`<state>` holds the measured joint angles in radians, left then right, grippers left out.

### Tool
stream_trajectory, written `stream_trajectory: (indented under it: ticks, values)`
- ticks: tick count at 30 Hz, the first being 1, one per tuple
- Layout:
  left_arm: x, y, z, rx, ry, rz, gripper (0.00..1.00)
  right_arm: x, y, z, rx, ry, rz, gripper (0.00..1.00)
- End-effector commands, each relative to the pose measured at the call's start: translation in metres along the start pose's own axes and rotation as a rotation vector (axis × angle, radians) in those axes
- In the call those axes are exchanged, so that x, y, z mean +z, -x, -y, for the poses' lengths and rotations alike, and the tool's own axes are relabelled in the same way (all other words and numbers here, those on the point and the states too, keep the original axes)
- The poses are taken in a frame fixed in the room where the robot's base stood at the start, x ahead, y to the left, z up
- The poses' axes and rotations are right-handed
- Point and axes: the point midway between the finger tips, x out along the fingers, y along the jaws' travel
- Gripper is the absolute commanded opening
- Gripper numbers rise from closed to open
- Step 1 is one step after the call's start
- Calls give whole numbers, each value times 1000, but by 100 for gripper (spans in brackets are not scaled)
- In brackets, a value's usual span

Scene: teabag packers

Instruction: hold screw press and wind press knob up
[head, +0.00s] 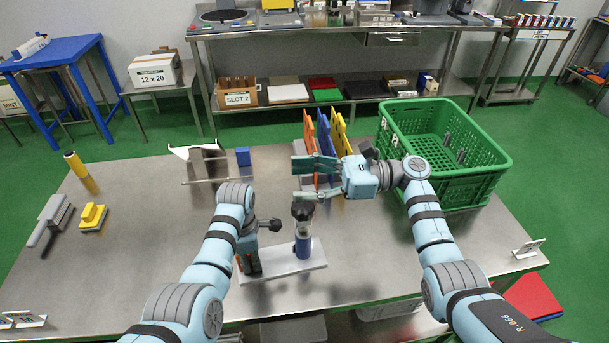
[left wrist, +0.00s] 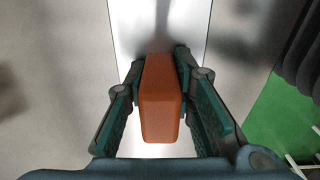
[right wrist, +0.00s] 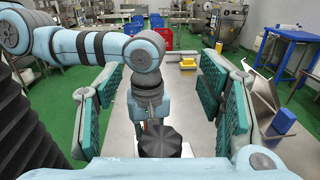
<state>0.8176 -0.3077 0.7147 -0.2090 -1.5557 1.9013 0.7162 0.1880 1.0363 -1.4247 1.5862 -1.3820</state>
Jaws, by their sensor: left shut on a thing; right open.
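The screw press stands on a pale base plate (head: 285,262) near the front middle of the table. It has a blue lower cylinder (head: 303,246), a clear upper part and a dark lobed knob (head: 302,210) on top. My left gripper (head: 248,262) is shut on the press's orange block (left wrist: 163,100) at the left end of the plate, pointing down. My right gripper (head: 305,180) is open, sideways at about knob height. In the right wrist view the knob (right wrist: 159,141) shows low between the spread teal fingers, with no visible contact.
Orange, blue and yellow upright panels (head: 340,133) stand just behind my right gripper. A green crate (head: 472,185) is at the right. The table's front right is mostly clear.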

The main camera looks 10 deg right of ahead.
Motion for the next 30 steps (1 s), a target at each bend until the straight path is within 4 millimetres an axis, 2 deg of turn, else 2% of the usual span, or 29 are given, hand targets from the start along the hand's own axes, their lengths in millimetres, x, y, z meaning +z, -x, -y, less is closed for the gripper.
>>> stream_trajectory:
  ticks: [4, 13, 17, 22, 26, 30]
  values:
    - [0, -1, 1, -2, 0, -1, 0, 15, 0, 0, 0, 1, 0, 62]
    - [0, -1, 1, -3, -1, 0, 0, 12, 2, 0, -14, -2, 1, 62]
    - [0, -1, 1, -2, 0, 0, 0, -18, 25, -4, -140, -5, 13, 62]
    - [0, -1, 1, -2, 0, 0, 0, -68, 74, -31, -392, 2, 12, 62]
    - [0, -1, 1, -3, -1, 0, 0, -84, 94, -54, -503, 1, 3, 62]
    - [0, -1, 1, -3, -1, 0, 0, -86, 91, -56, -539, 2, 4, 62]
